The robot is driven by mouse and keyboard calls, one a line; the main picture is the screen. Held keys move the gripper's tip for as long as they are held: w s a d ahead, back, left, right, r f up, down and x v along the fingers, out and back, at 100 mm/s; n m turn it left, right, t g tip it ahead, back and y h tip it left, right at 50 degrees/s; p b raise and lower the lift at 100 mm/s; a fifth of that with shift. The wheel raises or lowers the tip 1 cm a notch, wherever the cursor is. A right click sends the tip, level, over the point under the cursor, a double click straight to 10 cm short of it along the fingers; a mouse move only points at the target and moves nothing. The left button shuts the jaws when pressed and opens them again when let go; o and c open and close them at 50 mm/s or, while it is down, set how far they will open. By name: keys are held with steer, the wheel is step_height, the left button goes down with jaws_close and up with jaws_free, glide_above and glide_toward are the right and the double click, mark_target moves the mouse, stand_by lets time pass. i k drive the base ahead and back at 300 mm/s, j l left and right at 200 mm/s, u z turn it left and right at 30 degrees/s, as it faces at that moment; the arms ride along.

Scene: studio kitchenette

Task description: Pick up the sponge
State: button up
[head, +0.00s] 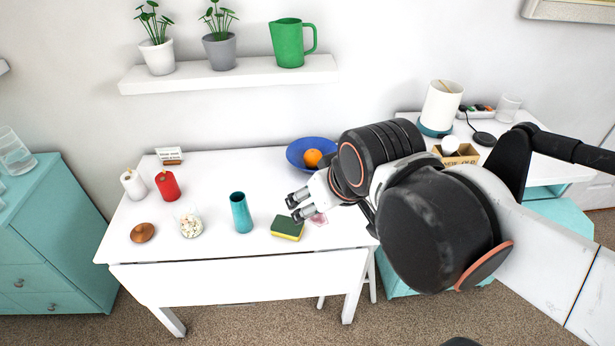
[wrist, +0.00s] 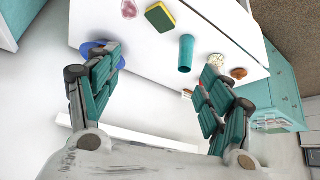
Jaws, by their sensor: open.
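In the wrist view the sponge (wrist: 160,16) shows near the top, beyond and between the fingers. My gripper (head: 299,206) is open and empty in the head view, just above and to the right of the sponge, apart from it. In the wrist view my gripper (wrist: 160,95) has its two teal-padded fingers spread wide with nothing between them.
A teal cup (head: 241,213) stands left of the sponge, and a pink item (head: 319,220) lies right of it. A blue bowl (head: 298,153) with an orange (head: 313,157) is behind. A glass jar (head: 190,225), a wooden object (head: 143,232) and candles (head: 167,186) stand farther left.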

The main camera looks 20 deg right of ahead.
mark_target(283, 226)
steer(key=j+z, duration=0.6)
steer(key=z, duration=0.15)
steer(key=j+z, duration=0.4)
steer(key=k+l, duration=0.05)
steer(key=l, duration=0.05)
